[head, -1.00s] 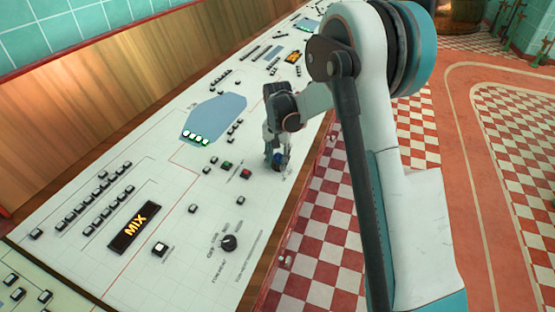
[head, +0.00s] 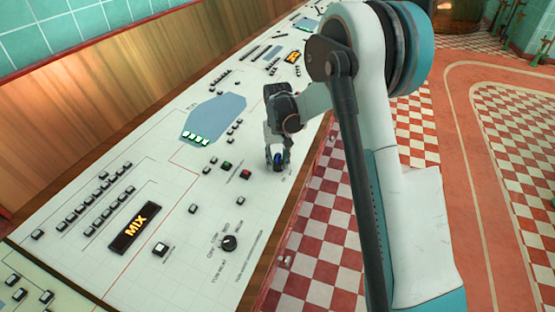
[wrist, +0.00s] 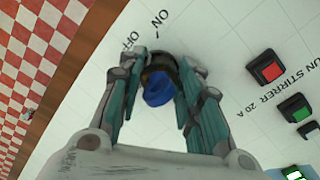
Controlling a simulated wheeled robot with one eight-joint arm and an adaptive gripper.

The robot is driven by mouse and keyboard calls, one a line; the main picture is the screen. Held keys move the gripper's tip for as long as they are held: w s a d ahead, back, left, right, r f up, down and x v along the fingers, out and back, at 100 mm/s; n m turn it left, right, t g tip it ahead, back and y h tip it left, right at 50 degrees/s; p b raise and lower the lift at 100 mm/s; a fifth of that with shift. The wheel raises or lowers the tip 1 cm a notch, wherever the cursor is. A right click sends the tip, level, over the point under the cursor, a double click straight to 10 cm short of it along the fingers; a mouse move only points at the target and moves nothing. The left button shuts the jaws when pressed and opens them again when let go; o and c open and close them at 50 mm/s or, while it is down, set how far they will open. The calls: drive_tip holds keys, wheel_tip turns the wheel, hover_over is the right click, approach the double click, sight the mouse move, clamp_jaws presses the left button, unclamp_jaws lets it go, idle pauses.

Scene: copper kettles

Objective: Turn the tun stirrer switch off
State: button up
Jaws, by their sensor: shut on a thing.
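The tun stirrer switch is a blue rotary knob (wrist: 157,90) on a dark round base, set in the white console. In the wrist view it sits between the two fingers of my gripper (wrist: 162,68), which is shut on it. The words OFF and ON are printed beside the base, and "UN STIRRER 20 A" shows to its right. The fingers hide part of the base, and I cannot tell which word the knob points to. In the head view my gripper (head: 277,162) reaches down to the blue knob near the console's right edge.
A red button (wrist: 266,68) and a green button (wrist: 296,107) stand to the right of the knob in the wrist view. The console (head: 205,235) also carries a black selector knob (head: 229,243), a lit MIX display (head: 134,228) and several small buttons. Checkered floor lies beyond its edge.

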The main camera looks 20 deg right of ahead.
drive_tip(key=shift+n, duration=2)
drive_tip(key=o, duration=1.1)
drive_tip(key=shift+c, duration=0.2)
drive_tip(key=shift+r, duration=0.1)
wheel_tip(320, 180, up, 12)
drive_tip(key=shift+f, duration=0.1)
